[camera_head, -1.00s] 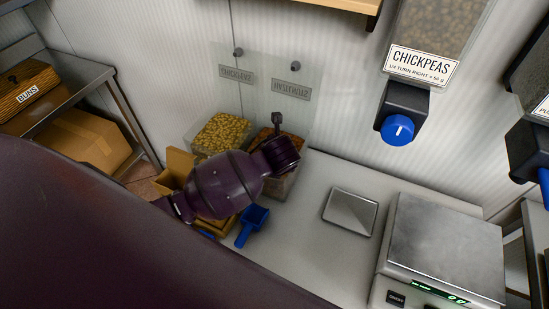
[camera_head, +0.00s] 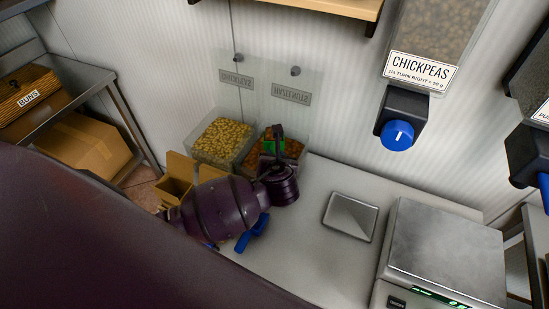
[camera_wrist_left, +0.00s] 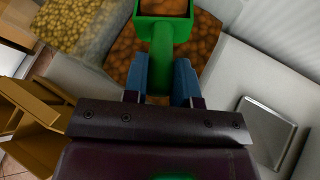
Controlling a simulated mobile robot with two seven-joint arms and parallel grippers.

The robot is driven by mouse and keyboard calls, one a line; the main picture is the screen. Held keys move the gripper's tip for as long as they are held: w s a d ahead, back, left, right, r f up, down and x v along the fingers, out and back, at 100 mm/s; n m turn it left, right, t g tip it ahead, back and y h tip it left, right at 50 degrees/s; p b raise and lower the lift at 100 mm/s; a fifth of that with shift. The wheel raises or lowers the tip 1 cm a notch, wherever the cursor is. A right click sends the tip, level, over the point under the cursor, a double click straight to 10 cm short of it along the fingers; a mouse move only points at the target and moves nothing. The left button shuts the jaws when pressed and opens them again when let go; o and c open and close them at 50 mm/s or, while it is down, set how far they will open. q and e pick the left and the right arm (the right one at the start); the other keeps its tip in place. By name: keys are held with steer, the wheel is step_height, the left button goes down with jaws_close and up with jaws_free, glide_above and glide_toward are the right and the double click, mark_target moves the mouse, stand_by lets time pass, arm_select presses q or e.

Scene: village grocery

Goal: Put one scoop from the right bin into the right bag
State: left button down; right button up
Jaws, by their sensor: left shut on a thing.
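My left gripper (camera_wrist_left: 160,88) is shut on the handle of a green scoop (camera_wrist_left: 163,32). The scoop's pan holds brown, nut-like pieces and is over the right bin. In the head view the green scoop (camera_head: 274,145) shows partly behind my dark left gripper (camera_head: 277,134). The right bin (camera_head: 301,164) is clear-walled with brown pieces, partly hidden by my wrist. Brown open-topped containers, seemingly the bags (camera_head: 175,187), stand left of my wrist and are partly covered by it; they also show in the wrist view (camera_wrist_left: 35,118). My right gripper is not in view.
The left bin (camera_head: 222,142) of pale pieces adjoins the right bin. A blue scoop (camera_head: 252,232) lies on the counter (camera_head: 310,225). A metal plate (camera_head: 351,215) and scale (camera_head: 445,245) stand to the right. A chickpea dispenser (camera_head: 398,134) hangs on the wall.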

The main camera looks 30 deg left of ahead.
arm_select(q)
steer(key=shift+t+y, duration=0.4)
steer(key=shift+t, duration=0.2)
steer(key=shift+s+d+r, duration=0.3)
steer(key=shift+s+r, duration=0.25)
steer(key=shift+r, duration=0.1)
steer(key=shift+s+d+r, duration=0.25)
steer(key=shift+s+r, duration=0.3)
steer(key=shift+r, duration=0.1)
steer(key=shift+s+d+r, duration=0.3)
steer(key=shift+s+r, duration=0.25)
steer(key=shift+r, duration=0.1)
